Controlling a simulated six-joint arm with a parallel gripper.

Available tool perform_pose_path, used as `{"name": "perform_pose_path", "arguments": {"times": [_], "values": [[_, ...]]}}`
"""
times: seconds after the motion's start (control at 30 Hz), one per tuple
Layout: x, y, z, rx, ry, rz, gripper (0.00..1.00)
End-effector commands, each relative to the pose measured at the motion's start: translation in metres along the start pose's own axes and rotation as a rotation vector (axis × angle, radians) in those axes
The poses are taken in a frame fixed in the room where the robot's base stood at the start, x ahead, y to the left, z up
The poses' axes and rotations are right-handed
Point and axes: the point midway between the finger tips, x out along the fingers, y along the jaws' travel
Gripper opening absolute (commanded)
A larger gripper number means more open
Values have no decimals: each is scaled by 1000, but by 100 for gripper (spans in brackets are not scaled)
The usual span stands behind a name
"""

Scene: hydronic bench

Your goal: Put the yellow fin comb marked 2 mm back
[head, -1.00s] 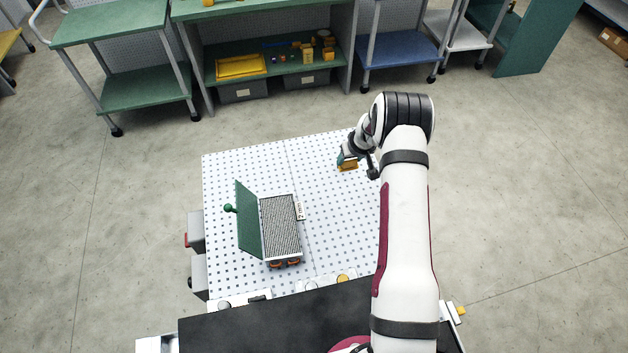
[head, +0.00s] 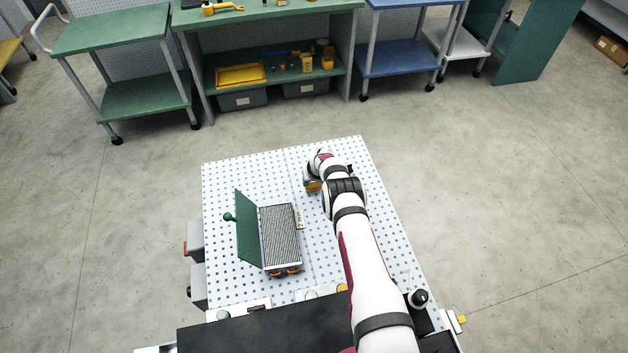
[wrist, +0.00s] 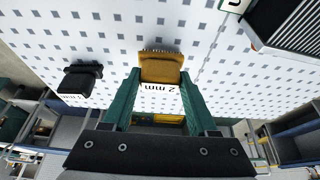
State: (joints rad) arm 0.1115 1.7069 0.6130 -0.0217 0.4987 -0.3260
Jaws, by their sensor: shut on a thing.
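The yellow fin comb (wrist: 162,68) is between the green fingers of my gripper (wrist: 160,84) in the wrist view, with its teeth pointing away from me and its "2 mm" label readable. My gripper is shut on it. In the head view a small part of the yellow comb (head: 313,186) shows above the perforated table (head: 235,175), right of the finned coil (head: 282,236). My arm hides most of the gripper there.
A green panel (head: 249,228) with a ball knob stands tilted along the coil's left side. A tag (head: 300,217) is at its right. The table's far part is clear.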

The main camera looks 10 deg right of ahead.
Motion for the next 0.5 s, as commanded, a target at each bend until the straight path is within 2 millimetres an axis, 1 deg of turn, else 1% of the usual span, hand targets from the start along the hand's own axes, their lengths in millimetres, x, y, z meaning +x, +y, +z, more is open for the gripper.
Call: {"name": "perform_pose_path", "arguments": {"times": [0.17, 0.2, 0.33, 0.37, 0.5], "values": [[3, 0, 2, 0, -1, 0, 0], [4, 0, 2, 0, -1, 0, 62], [3, 0, 2, 0, -1, 0, 86], [3, 0, 1, 0, -1, 0, 89], [3, 0, 1, 0, -1, 0, 89]]}}
